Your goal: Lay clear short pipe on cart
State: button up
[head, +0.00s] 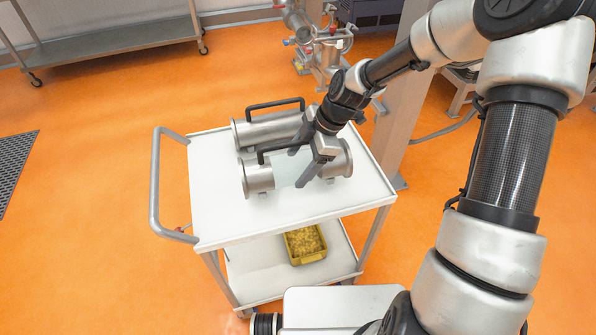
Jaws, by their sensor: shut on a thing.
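The clear short pipe (284,174) has metal end flanges and a see-through middle. It lies on its side at the cart's white top (222,208), or just above it; I cannot tell if it touches. My gripper (303,168) reaches down over it from the right and is shut on it, with the fingers across its middle. The gripper and wrist hide part of the pipe. A black handle shows above the pipe.
An all-metal pipe (262,131) with a black handle lies just behind, close to the clear one. The cart's push handle (156,190) is at left. A yellow bin (305,244) of yellowish pieces stands on the lower shelf. The cart top's front left is clear.

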aim_at(299, 173)
jog(key=shift+w+f, duration=0.1)
jog(key=shift+f, duration=1.7)
jog(key=o, duration=1.9)
jog(key=shift+f, duration=0.1)
jog(key=v, duration=1.2)
jog(key=shift+p, duration=0.4)
